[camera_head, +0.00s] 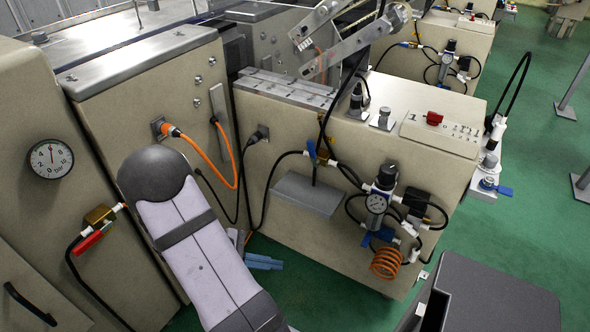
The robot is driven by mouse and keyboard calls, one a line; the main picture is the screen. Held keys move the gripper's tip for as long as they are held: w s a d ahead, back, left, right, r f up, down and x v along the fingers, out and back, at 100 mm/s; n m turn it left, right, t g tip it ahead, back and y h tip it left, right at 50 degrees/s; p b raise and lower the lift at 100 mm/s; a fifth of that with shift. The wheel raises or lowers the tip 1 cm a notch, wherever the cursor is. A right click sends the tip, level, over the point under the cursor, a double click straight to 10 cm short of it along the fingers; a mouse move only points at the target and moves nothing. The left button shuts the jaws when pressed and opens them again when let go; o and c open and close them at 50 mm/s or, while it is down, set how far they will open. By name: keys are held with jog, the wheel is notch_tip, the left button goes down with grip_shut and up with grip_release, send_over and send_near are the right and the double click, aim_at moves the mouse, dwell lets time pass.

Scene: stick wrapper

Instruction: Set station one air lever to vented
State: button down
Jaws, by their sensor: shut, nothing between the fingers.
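Several levers show, and I cannot tell for sure which is station one's air lever. A blue lever (311,149) sits on a small brass valve on the front of the middle machine, whose top panel (436,130) bears a "1". Black hoses run from this valve. A red lever (88,242) sits on a brass valve (100,215) on the left cabinet, slanting down to the left. No vented marking is readable. My lilac-and-black arm (195,240) rises from the bottom centre, apart from both levers in the picture. My gripper cannot be made out.
A pressure gauge (51,158) is above the red lever. An air regulator (380,200) with an orange coiled hose (386,263) is on the middle machine. A grey shelf (308,194) juts out below the blue lever. A dark box (490,295) stands front right. Green floor (325,290) lies between.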

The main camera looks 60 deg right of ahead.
aim_at(312, 149)
jog(key=w+d+r+m+t+h, duration=0.1)
jog(key=w+d+r+h, duration=0.4)
jog(key=r, duration=0.4)
jog(key=w+d+r+m+t+h, duration=0.1)
jog(key=w+d+r+m+h, duration=0.1)
jog(key=w+d+r+h, duration=0.3)
notch_tip(312, 149, up, 4)
jog(key=shift+w+d+r+t+h, duration=0.15)
jog(key=shift+w+d+t+h, duration=0.2)
jog(key=shift+w, duration=0.35)
jog(key=shift+d, duration=0.1)
jog(key=s+d+r, duration=0.1)
jog(key=s+d, duration=0.5)
jog(key=d, duration=0.3)
jog(key=shift+s+d+r+b, duration=0.15)
jog(key=shift+d+r+b, duration=0.15)
jog(key=shift+b, duration=0.1)
